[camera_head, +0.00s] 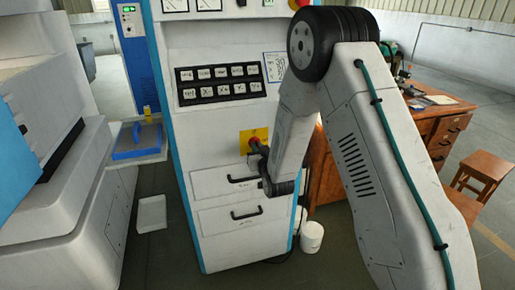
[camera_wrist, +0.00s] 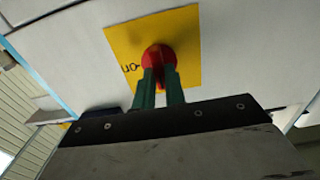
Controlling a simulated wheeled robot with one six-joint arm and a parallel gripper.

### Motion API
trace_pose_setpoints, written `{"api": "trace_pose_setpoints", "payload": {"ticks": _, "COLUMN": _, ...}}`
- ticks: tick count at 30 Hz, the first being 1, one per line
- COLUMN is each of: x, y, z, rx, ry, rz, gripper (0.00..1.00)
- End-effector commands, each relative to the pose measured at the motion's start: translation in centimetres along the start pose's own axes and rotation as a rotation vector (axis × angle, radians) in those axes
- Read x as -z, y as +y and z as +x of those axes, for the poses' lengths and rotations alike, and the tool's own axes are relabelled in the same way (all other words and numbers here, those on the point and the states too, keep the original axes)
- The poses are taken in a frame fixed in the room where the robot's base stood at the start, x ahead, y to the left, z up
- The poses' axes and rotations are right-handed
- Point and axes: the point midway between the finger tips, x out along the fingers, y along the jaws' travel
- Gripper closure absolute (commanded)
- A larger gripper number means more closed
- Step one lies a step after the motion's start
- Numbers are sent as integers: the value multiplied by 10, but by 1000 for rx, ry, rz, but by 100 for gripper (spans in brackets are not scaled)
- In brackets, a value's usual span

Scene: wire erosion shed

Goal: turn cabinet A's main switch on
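Cabinet A, as I take it, is the white cabinet (camera_head: 215,150) with a blue edge, in the middle of the head view. Its main switch is a red rotary knob (camera_wrist: 159,56) on a yellow plate (camera_wrist: 186,38). Black lettering like "on" shows at the plate's left edge in the wrist view. In the head view the plate (camera_head: 246,136) is partly hidden by my arm. My gripper (camera_wrist: 161,78) has its two green fingers on either side of the knob's raised grip, with little gap between them. The fingers cover the lower part of the knob.
Two drawers with black handles (camera_head: 246,213) lie below the switch. A panel of labelled buttons (camera_head: 220,83) is above it. A white machine (camera_head: 60,200) stands at left with a blue case (camera_head: 137,140) nearby. A wooden desk (camera_head: 440,125) and stool (camera_head: 486,167) are at right.

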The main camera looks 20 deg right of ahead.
Motion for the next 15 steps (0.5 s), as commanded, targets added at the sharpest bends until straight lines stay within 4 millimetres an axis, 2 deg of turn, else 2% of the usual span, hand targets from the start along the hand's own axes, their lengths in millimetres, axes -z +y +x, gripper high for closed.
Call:
{"api": "trace_pose_setpoints", "payload": {"ticks": 8, "x": 0, "y": 0, "z": 0, "rx": 0, "ry": 1, "rz": 46, "gripper": 100}}
{"api": "trace_pose_setpoints", "payload": {"ticks": 15, "x": 0, "y": 1, "z": 0, "rx": 0, "ry": 1, "rz": 192, "gripper": 100}}
